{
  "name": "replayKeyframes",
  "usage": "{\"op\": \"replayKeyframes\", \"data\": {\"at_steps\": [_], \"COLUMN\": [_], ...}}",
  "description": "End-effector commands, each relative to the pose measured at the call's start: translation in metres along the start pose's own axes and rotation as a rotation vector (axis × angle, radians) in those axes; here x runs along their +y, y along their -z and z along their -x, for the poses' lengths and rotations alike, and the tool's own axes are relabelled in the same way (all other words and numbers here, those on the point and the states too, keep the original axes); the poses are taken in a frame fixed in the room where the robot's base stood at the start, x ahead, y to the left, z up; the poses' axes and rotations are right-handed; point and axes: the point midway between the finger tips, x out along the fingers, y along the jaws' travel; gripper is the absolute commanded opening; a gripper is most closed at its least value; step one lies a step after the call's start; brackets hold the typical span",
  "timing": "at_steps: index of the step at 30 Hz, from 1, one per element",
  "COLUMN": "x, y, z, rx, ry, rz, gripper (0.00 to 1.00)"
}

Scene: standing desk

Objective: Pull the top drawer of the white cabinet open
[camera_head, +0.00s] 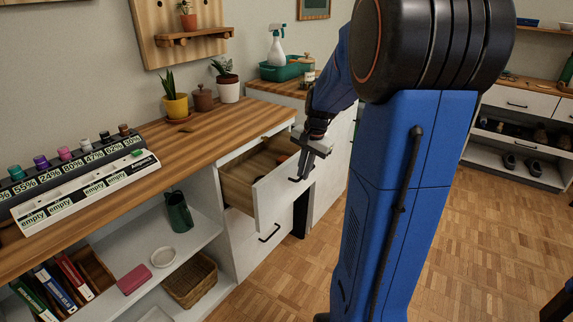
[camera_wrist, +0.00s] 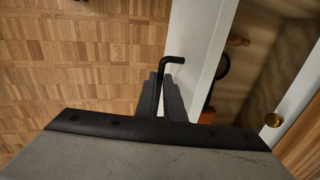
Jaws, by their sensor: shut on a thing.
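The white cabinet (camera_head: 245,243) stands under the wooden desktop, right of the open shelves. Its top drawer is pulled out, and its white front (camera_head: 275,202) stands well clear of the cabinet body. The drawer's wooden inside (camera_head: 240,182) shows from above. My gripper (camera_head: 304,174) is at the drawer front, shut on the black top drawer handle (camera_head: 293,181). In the wrist view the handle (camera_wrist: 174,60) sticks out from between the fingers (camera_wrist: 164,92), beside the white drawer front (camera_wrist: 203,50). The fingers hide part of the handle.
A lower drawer with a black handle (camera_head: 270,233) is shut. An orange item (camera_wrist: 208,116) and a dark curved item lie inside the open drawer. Potted plants and a bottle rack (camera_head: 90,185) stand on the desktop (camera_head: 200,135). The parquet floor (camera_head: 300,265) before the cabinet is clear.

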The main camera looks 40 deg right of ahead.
Motion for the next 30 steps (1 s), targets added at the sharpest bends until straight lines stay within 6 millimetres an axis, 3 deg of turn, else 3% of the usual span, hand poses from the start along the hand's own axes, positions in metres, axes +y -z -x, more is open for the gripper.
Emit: {"op": "replayKeyframes", "data": {"at_steps": [6,12,29,30], "x": [0.044,0.066,0.076,0.076], "y": [0.001,0.001,0.001,0.001], "z": [0.009,0.014,0.016,0.016], "rx": [0.002,0.002,0.001,0.001], "ry": [0.002,0.001,0.001,0.001], "rz": [-0.005,-0.002,0.000,0.000], "gripper": [0.00,0.00,0.00,0.16]}}
